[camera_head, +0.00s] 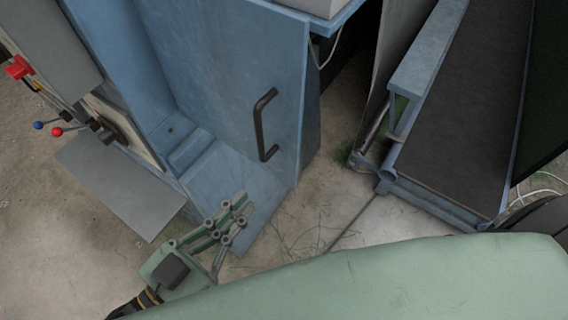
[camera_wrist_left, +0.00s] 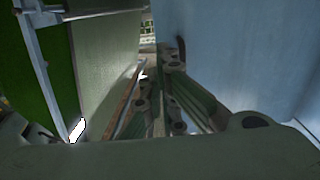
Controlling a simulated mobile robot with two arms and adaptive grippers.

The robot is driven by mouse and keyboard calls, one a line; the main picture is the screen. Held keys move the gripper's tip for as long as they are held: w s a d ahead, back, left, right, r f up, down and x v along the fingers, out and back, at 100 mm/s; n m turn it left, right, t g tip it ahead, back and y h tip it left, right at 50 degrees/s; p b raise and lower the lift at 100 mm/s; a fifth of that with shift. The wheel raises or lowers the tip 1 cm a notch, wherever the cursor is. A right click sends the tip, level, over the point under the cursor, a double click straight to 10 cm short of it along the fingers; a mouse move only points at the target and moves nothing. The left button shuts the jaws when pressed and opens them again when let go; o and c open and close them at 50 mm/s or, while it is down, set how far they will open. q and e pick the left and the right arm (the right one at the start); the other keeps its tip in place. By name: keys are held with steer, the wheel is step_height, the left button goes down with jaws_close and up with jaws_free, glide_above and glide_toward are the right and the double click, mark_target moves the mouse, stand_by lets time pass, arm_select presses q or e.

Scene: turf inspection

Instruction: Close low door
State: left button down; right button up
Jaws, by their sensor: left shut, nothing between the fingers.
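The low door (camera_head: 225,75) is a blue metal panel with a black bar handle (camera_head: 261,125) on its face. It stands open at an angle, and part of the blue cabinet's inside (camera_head: 190,150) shows to its left. My left gripper (camera_head: 241,208) is shut and empty, in front of the blue floor plate (camera_head: 225,180) and below the handle in the head view. It looks apart from the handle. In the left wrist view the shut fingers (camera_wrist_left: 172,62) point ahead, with a blue panel (camera_wrist_left: 240,55) to their right. My right gripper is not in view.
A dark conveyor belt (camera_head: 455,100) in a blue frame stands to the right. A grey plate (camera_head: 115,185) and levers with red and blue knobs (camera_head: 57,131) are at the left. Bare concrete (camera_head: 375,215) lies between the door and the conveyor.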

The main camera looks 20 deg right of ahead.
mark_target(294, 152)
arm_select(q)
steer(key=p+x, duration=0.3)
steer(key=x, duration=0.7)
steer(key=shift+w+d, duration=0.2)
steer(key=shift+d, duration=0.1)
steer(key=shift+w+d, duration=0.25)
steer(key=shift+d, duration=0.1)
steer(key=shift+f, duration=0.1)
